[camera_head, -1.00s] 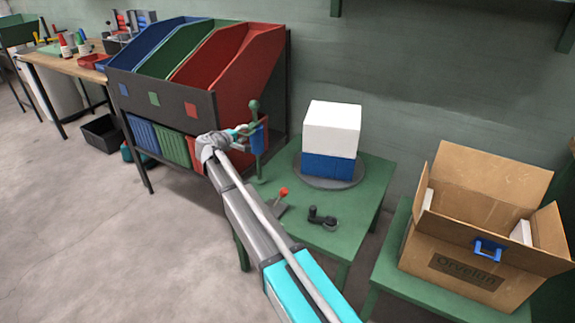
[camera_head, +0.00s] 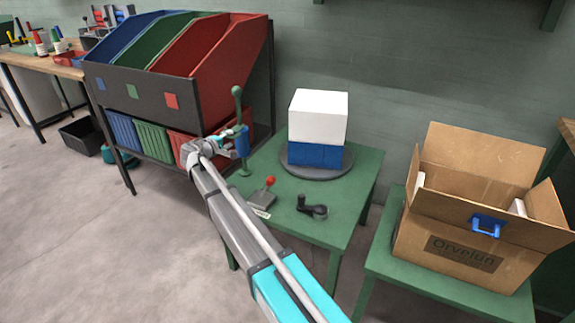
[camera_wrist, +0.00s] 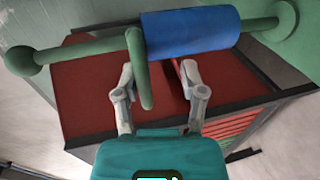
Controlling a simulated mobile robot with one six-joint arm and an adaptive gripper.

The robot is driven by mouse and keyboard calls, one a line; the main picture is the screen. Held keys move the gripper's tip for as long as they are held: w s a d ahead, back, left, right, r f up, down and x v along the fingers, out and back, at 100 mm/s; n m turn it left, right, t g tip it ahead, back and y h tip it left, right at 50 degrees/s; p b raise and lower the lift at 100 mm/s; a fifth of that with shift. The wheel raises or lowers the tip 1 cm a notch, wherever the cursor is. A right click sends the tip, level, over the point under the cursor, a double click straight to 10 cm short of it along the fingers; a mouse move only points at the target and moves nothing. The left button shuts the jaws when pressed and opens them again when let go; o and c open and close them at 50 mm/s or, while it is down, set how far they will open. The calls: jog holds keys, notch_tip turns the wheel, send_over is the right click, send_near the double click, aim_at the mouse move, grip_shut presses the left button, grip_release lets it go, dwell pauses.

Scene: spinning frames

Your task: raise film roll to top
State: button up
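The film roll (camera_head: 242,141) is a blue cylinder around a green post (camera_head: 237,104) with a round knob on top, upright at the left side of the green table. In the wrist view the roll (camera_wrist: 192,30) lies sideways on the post (camera_wrist: 80,48), below its middle. A thin green piece (camera_wrist: 141,75) stands out from the post at the roll's knob-side end. My gripper (camera_wrist: 157,68) reaches the roll from the left in the head view. Its fingers are apart near the roll and green piece; exact contact cannot be told. In the head view my gripper (camera_head: 226,146) is small and partly blocked.
A lever with a red knob (camera_head: 269,181) and a black crank (camera_head: 312,207) lie on the green table (camera_head: 345,215). A white-and-blue block (camera_head: 318,130) stands on a grey turntable (camera_head: 320,170). Coloured bins (camera_head: 203,55) stand left, an open cardboard box (camera_head: 478,240) right.

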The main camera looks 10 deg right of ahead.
aim_at(239, 148)
jog(key=shift+f+b, duration=2.55)
jog(key=shift+f, duration=0.3)
jog(key=p+v, duration=0.4)
jog(key=v, duration=0.9)
jog(key=s+d+r+m+g+y+p, duration=0.1)
jog(key=s+d+r+m+g+p, duration=0.1)
jog(key=s+d+p, duration=0.3)
jog(key=s+d+r+m+g+y+p, duration=0.1)
jog(key=s+d+r+g+p, duration=0.3)
jog(key=d+p, duration=0.5)
jog(key=s+d+r+m+g+y+p, duration=0.1)
jog(key=s+d+r+m+g+p, duration=0.2)
jog(key=s+d+p, duration=0.3)
jog(key=shift+s+d+r+m+p, duration=0.2)
jog(key=shift+d+r+m+p, duration=0.5)
jog(key=shift+d, duration=1.95)
